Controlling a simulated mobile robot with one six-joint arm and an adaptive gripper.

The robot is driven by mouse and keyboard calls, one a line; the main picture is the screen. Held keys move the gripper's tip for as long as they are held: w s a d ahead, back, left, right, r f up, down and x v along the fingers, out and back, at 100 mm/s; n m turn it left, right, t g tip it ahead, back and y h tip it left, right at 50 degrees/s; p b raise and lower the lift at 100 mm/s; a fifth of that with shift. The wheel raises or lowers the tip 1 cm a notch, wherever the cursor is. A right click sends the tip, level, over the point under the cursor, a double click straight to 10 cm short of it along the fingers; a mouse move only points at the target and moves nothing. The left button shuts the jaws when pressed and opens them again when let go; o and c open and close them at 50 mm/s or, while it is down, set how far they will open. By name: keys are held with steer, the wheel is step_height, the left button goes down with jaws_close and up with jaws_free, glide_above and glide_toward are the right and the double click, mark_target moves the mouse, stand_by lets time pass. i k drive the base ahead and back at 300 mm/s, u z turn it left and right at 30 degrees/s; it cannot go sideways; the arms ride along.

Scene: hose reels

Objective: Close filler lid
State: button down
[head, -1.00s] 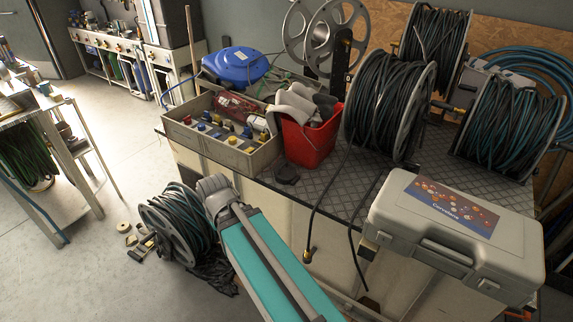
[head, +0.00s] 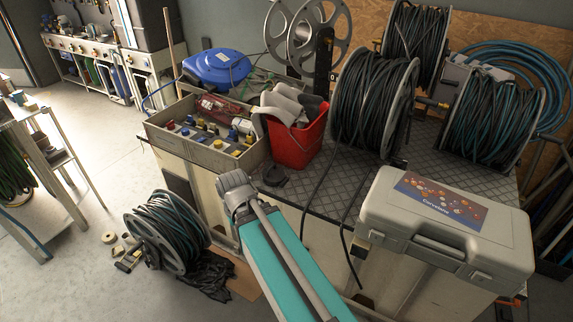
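I cannot make out for sure a filler lid in the head view. A small dark round cap-like piece (head: 274,176) lies on the patterned bench top (head: 335,185), just in front of the red bucket; I cannot tell whether it is the lid. My arm, teal with a grey rounded joint at its far end, reaches up from the bottom in front of the bench. The joint shows just left of the dark piece in the picture. My gripper's fingers do not show, so their state is hidden.
On the bench stand a crate of fittings (head: 183,141), a red bucket (head: 295,146), a black hose reel (head: 372,105) and a grey case (head: 440,227). A teal hose reel (head: 166,231) lies on the floor to the left. Floor beyond it is open.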

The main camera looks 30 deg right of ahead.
mark_target(273, 174)
steer(key=z, duration=0.75)
steer(key=k, duration=0.75)
steer(key=u, duration=0.55)
steer(key=i, duration=1)
